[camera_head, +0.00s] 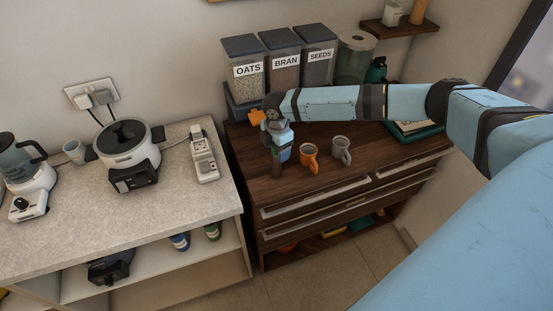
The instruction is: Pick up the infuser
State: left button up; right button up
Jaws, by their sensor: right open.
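My right arm reaches in from the right over the dark wooden cabinet (235,150). My right gripper (281,158) points down over the left part of the cabinet top, and it is open. A small dark upright shape (277,167) shows right at its fingertips. I cannot tell whether this is the infuser or part of the gripper. No infuser can be made out for certain, and the gripper hides part of the cabinet top. My left gripper is not in view.
An orange mug (309,158) and a grey mug (341,150) stand just right of the gripper. Labelled containers, OATS (246,82), BRAN (284,75) and SEEDS (317,68), stand behind my arm. A power strip (204,155) and a white cooker (128,145) are on the left counter.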

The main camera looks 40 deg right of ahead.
grip_shut()
jog(key=shift+r, duration=0.15)
